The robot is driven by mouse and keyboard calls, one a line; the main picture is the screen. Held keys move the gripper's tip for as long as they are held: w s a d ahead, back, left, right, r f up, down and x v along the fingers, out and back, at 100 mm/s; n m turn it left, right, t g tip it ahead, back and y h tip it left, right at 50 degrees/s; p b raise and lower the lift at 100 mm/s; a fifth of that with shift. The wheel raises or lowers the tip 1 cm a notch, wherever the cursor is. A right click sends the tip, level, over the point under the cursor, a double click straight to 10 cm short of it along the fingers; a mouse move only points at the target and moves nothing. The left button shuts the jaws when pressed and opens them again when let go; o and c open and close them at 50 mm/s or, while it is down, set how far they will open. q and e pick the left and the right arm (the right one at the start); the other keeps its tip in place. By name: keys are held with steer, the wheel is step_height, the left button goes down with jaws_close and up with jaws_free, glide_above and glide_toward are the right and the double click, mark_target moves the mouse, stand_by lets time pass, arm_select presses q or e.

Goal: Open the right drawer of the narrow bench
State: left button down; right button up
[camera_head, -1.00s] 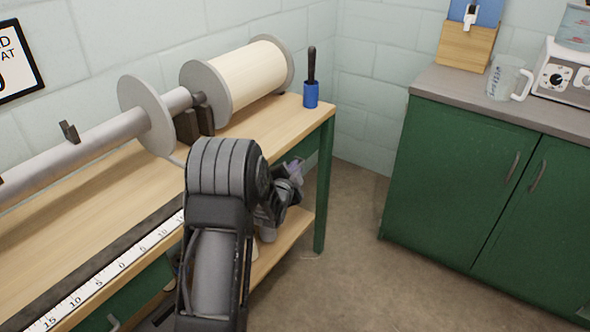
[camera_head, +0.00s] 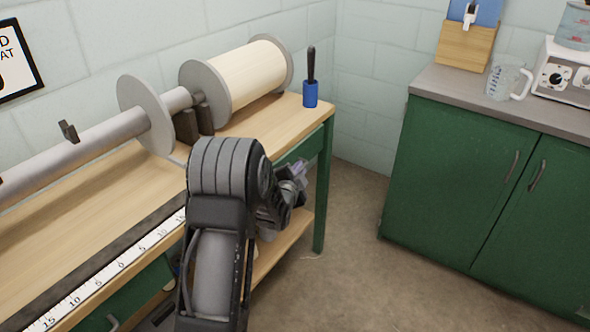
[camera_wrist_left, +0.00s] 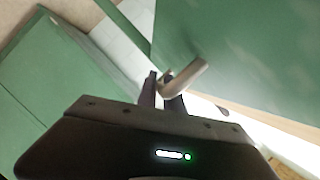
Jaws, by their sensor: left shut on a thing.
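The narrow bench (camera_head: 95,225) has a wooden top and green frame, and runs along the wall at the left. Its right drawer (camera_head: 300,147) is green and shows at the bench's right end, partly hidden behind my left arm. In the left wrist view the green drawer front (camera_wrist_left: 245,50) fills the upper right, with a grey metal handle (camera_wrist_left: 188,76). My left gripper (camera_head: 297,178) is in front of this drawer. In the wrist view its fingers (camera_wrist_left: 162,84) are shut on the handle. How far the drawer stands out is hard to tell. My right gripper is out of view.
A roller with flanges and a cream spool (camera_head: 255,72) lies along the bench top. A blue holder (camera_head: 311,94) with a black-handled tool stands at its right corner. A lower shelf (camera_head: 285,245) is below. Green cabinets (camera_head: 455,190) stand at right, with clear floor (camera_head: 350,270) between.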

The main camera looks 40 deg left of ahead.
arm_select(q)
steer(key=d, duration=1.8)
steer(key=shift+w+p, duration=0.15)
steer(key=shift+p, duration=0.3)
steer(key=c, duration=1.8)
jaws_free()
steer(key=shift+o, duration=0.2)
steer(key=v, duration=0.7)
steer(key=shift+s+p, duration=0.35)
steer(key=shift+p, duration=0.1)
steer(key=shift+d, duration=0.15)
